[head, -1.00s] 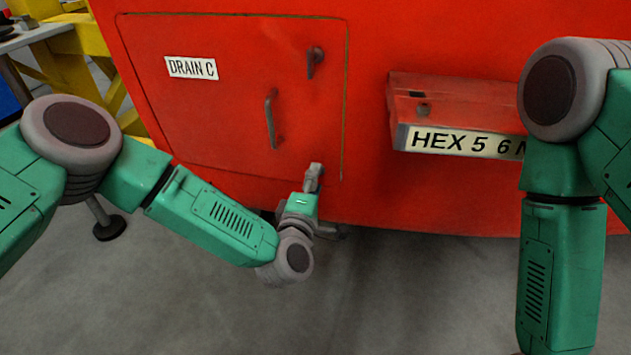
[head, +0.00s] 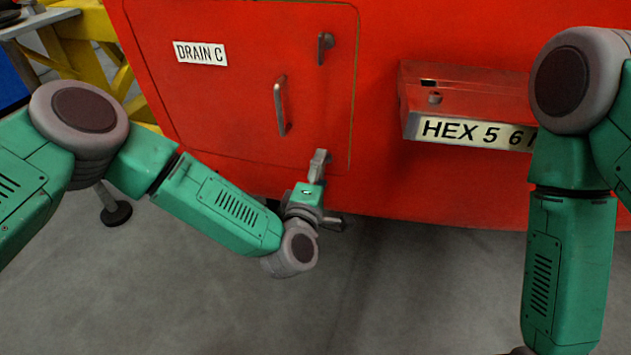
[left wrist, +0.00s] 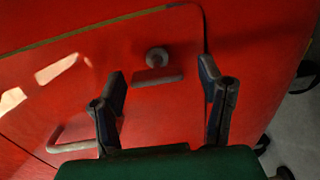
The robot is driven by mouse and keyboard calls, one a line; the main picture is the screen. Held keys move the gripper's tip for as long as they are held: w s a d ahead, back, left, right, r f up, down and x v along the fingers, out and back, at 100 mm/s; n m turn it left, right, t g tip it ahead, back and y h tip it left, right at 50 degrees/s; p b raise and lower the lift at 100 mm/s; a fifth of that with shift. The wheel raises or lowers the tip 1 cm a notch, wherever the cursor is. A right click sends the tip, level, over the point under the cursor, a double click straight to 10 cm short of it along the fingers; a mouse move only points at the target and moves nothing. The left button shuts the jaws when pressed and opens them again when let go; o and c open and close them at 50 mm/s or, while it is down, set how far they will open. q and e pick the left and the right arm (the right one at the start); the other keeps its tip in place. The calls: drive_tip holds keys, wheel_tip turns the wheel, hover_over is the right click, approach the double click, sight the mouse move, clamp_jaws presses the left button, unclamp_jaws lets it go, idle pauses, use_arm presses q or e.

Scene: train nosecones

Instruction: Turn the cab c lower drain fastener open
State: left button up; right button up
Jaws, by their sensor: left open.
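The red drain C door (head: 225,110) carries a DRAIN C label (head: 200,53), a pull handle (head: 280,105) and an upper fastener (head: 325,46). My left gripper (head: 319,162) is at the door's lower right corner and hides the lower fastener there in the head view. In the left wrist view a dark fastener (left wrist: 158,62), with a round hub and a flat bar, shows on the red face ahead. It appears between the two open fingers, with no clear contact. The bar lies nearly level in that picture. My right gripper is out of view.
A red box (head: 465,90) with a HEX plate (head: 475,132) juts out to the right of the door. Yellow framing (head: 75,60) and a table (head: 35,22) stand at the left. Grey floor (head: 410,290) lies open below.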

use_arm(q)
drive_tip(key=v, duration=1.1)
drive_tip(key=shift+s, duration=0.25)
drive_tip(key=shift+a+f, duration=0.1)
drive_tip(key=shift+f, duration=0.05)
drive_tip(key=s+a+f+m+g+h+p, duration=0.1)
drive_tip(key=s+a+f+m+g+p, duration=0.4)
drive_tip(key=s+f+m+g, duration=0.45)
drive_tip(key=s+a+r+m+g+y+p, duration=0.1)
drive_tip(key=s+a+m+g+y+p, duration=0.3)
drive_tip(key=s+a, duration=1.3)
drive_tip(key=a+m+g+y, duration=0.1)
drive_tip(key=a+m+g, duration=0.1)
drive_tip(key=g, duration=0.1)
drive_tip(key=shift+s+a, duration=0.25)
drive_tip(key=shift+a, duration=0.15)
drive_tip(key=shift+w+m, duration=0.1)
drive_tip(key=shift+m, duration=0.15)
